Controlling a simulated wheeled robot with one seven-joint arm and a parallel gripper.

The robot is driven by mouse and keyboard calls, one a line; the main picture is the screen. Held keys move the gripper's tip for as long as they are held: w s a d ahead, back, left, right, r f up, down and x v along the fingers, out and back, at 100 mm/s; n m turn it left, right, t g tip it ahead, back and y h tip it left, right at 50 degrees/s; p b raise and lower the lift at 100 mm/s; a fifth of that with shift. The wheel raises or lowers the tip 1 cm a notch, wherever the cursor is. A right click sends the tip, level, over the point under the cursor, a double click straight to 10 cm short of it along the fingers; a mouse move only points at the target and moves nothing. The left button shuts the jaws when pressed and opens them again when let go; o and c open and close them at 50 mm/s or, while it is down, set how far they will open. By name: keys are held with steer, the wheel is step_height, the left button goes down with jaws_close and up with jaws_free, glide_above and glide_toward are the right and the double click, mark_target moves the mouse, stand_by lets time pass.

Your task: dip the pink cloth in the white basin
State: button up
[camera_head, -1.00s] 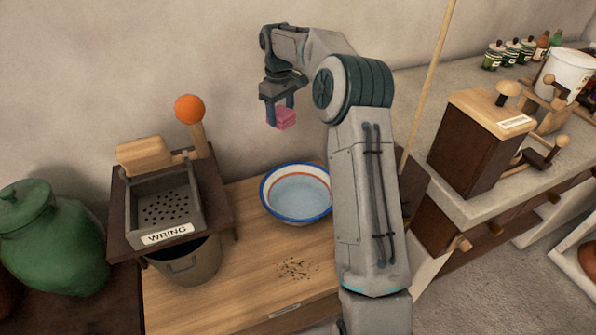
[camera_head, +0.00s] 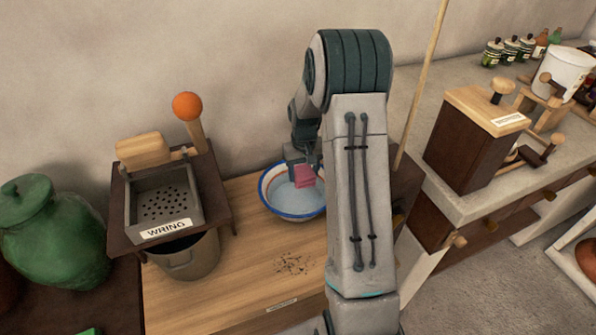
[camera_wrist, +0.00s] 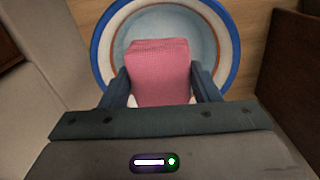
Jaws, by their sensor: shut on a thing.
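The pink cloth (camera_head: 305,176) is a small folded block held between the fingers of my gripper (camera_head: 303,168). The wrist view also shows the cloth (camera_wrist: 158,72) between both fingers (camera_wrist: 160,88). The white basin (camera_head: 271,204) has a blue rim and an orange inner band, with pale water inside; its right side is hidden by my arm. In the wrist view the basin (camera_wrist: 232,62) lies beyond the cloth. The cloth is over the basin, low near its far right side; I cannot tell whether it touches the water.
A wringer box labelled WRING (camera_head: 163,202) with an orange-knobbed lever (camera_head: 188,107) stands left of the basin, above a bucket (camera_head: 190,258). A green jar (camera_head: 50,232) is farther left. A dark speckled patch (camera_head: 293,264) marks the wooden table. A wooden-topped box (camera_head: 478,135) stands right.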

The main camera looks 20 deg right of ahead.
steer(key=shift+f+b, duration=4.05)
steer(key=shift+f, duration=2.3)
steer(key=shift+f+b, duration=0.35)
steer(key=shift+f, duration=0.25)
steer(key=shift+r, duration=0.15)
steer(key=shift+r+p, duration=4.35)
steer(key=shift+r, duration=1.75)
steer(key=shift+a, duration=0.1)
